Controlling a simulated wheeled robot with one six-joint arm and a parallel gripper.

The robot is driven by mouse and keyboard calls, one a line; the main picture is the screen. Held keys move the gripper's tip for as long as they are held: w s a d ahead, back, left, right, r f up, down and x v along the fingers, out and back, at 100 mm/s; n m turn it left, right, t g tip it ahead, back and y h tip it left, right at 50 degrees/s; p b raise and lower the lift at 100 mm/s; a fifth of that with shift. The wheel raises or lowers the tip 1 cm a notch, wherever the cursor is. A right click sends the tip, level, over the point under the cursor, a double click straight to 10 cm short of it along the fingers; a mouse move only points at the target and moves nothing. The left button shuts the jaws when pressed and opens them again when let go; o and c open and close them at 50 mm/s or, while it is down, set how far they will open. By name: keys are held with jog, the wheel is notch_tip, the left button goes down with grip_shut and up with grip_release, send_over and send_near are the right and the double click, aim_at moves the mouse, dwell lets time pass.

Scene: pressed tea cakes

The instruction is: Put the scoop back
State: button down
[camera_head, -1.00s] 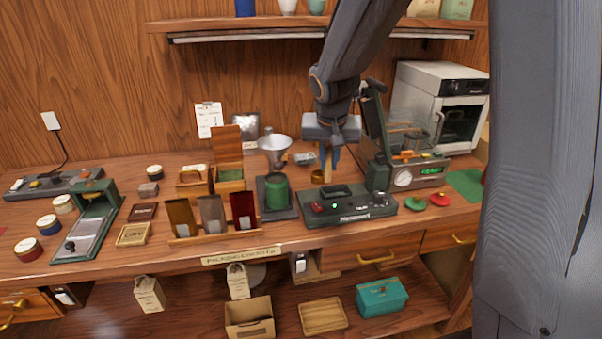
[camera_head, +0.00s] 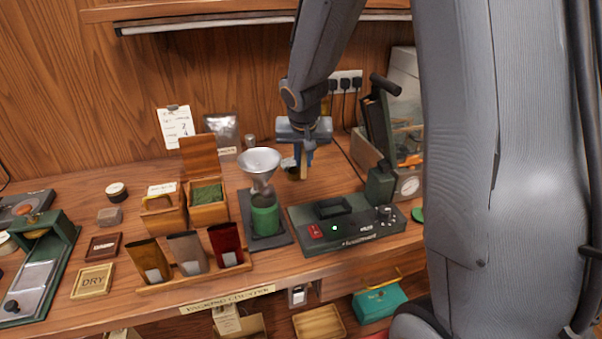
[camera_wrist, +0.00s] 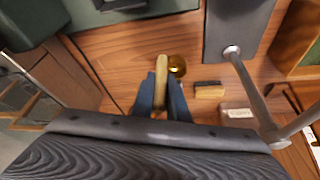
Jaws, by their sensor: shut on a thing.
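My gripper (camera_head: 303,168) is shut on a pale wooden handle (camera_head: 303,154), which I take to be the scoop's. It is above the back of the counter, between the funnel and the green-black machine. In the wrist view the handle (camera_wrist: 161,70) stands between the blue fingertips (camera_wrist: 160,100). A small round brass cup (camera_wrist: 177,65) shows right beside the handle; it also appears in the head view (camera_head: 293,173). I cannot tell whether this cup is the scoop's bowl or a separate thing, nor whether it touches the counter.
A metal funnel (camera_head: 260,163) above a green canister (camera_head: 265,215) stands close left. The machine (camera_head: 345,223) is in front, and a tall lever press (camera_head: 379,150) is to the right. An open tea box (camera_head: 208,212) and a pouch rack (camera_head: 200,278) are further left. A small wooden block (camera_wrist: 210,90) lies nearby.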

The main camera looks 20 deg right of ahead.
jog(key=shift+f+b, duration=0.35)
jog(key=shift+f, duration=1.9)
jog(key=shift+f, duration=0.15)
jog(key=c, duration=1.7)
grip_release()
jog(key=shift+r, duration=0.25)
jog(key=v, duration=1.2)
jog(key=s+f+n+g, duration=0.1)
jog(key=s+f, duration=0.2)
jog(key=s, duration=0.3)
jog(key=s+f+n+g+y, duration=0.1)
jog(key=s+f, duration=0.2)
jog(key=s, duration=0.3)
jog(key=s+a+f+n+g, duration=0.1)
jog(key=s+f, duration=0.1)
jog(key=s, duration=0.4)
jog(key=shift+a+f+n+b, duration=0.1)
jog(key=shift+f+n+b, duration=0.2)
jog(key=shift+f+b, duration=0.1)
